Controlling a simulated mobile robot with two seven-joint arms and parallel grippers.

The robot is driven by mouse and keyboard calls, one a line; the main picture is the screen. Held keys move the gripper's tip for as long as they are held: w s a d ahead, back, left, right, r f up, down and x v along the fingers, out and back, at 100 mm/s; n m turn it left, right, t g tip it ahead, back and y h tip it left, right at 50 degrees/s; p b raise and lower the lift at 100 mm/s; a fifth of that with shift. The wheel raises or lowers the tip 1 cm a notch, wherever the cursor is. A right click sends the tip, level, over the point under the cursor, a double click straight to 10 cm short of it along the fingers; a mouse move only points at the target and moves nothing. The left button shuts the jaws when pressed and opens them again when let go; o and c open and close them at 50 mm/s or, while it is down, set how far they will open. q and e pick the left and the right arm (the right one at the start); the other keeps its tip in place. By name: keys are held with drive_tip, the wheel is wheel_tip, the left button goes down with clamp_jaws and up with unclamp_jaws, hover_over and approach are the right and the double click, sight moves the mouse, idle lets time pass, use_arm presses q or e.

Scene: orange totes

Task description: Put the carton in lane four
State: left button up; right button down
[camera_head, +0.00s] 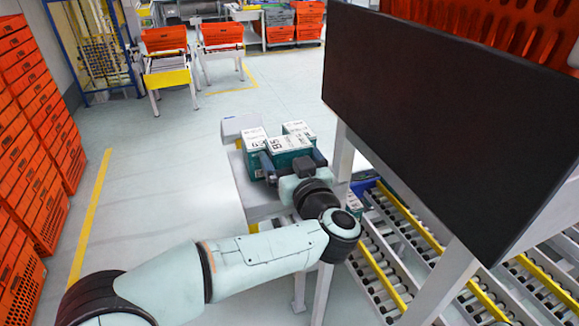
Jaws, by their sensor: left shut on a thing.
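My left gripper (291,159) is shut on a teal carton (291,144) with a white top and dark print. The fingers lie along its two sides, above or at the end of a pale bench. Whether the carton touches the bench is hidden. Two similar cartons stand close by, one to the left (253,136) and one just behind to the right (297,127). Roller lanes (375,265) with yellow dividers (408,215) lie to the right. No lane number is readable, so I cannot tell which is lane four. My right gripper is not in view.
A large dark panel (450,120) on pale posts stands over the lanes and hides part of them. A small dark-sided carton (353,203) sits near the lanes' left end. Stacked orange totes (35,130) line the left. The middle floor is clear.

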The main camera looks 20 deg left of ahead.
use_arm(q)
drive_tip(key=shift+s+f, duration=0.2)
drive_tip(key=shift+f, duration=0.7)
drive_tip(key=shift+w, duration=0.1)
drive_tip(key=shift+f, duration=0.15)
drive_tip(key=o, duration=1)
drive_tip(key=shift+f, duration=0.1)
drive_tip(key=shift+c, duration=0.2)
